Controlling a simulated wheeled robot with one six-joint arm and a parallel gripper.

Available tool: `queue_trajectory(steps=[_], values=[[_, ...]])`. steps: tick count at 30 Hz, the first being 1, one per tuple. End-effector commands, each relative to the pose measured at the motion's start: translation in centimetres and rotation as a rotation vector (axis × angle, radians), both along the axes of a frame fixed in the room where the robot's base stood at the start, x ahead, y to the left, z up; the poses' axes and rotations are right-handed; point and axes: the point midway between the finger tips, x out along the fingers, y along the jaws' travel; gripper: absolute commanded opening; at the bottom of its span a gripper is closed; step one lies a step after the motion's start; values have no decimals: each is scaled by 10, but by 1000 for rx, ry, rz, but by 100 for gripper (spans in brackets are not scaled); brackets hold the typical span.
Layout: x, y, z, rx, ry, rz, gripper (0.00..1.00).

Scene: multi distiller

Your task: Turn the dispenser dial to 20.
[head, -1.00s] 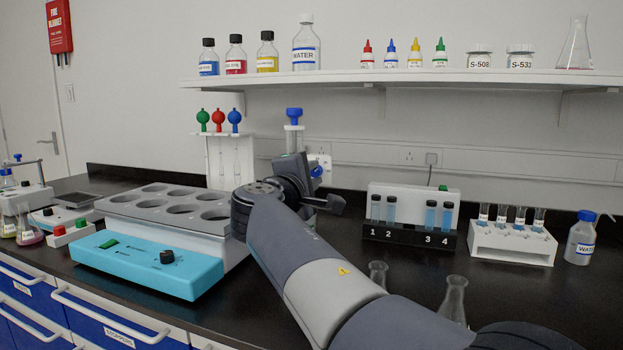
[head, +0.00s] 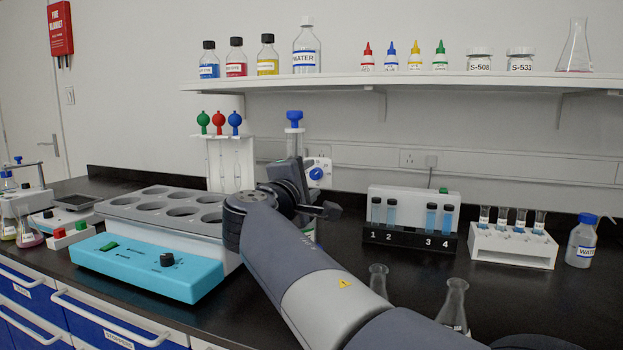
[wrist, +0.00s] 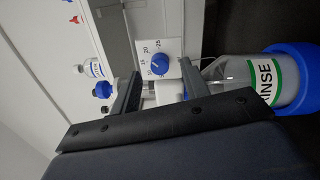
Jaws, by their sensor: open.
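The dispenser dial (head: 316,173) is a round blue knob on a white face, just right of my wrist in the head view. In the wrist view the dial (wrist: 159,66) lies ahead, turned on its side, with small printed numbers, 20 and 25 among them, around it on the white face (wrist: 172,47). I cannot tell surely which number its mark points to. My gripper (wrist: 160,74) is open, its two fingers on either side of the dial in the picture, with nothing between them. Contact is not visible. My arm hides the dispenser's lower part in the head view.
A turquoise-fronted unit (head: 150,268) is left of my arm. A vial rack (head: 410,240) and empty flasks (head: 453,305) stand to the right.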

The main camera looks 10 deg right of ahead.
Motion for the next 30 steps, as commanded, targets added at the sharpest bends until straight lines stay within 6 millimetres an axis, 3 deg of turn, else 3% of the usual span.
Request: queue_trajectory(steps=[6,12,18,30], values=[[-38,27,-1,0,-1,6,43],[-63,43,-2,0,-2,3,43],[-74,49,-3,0,-1,1,43],[-73,48,-4,0,0,-1,43]])
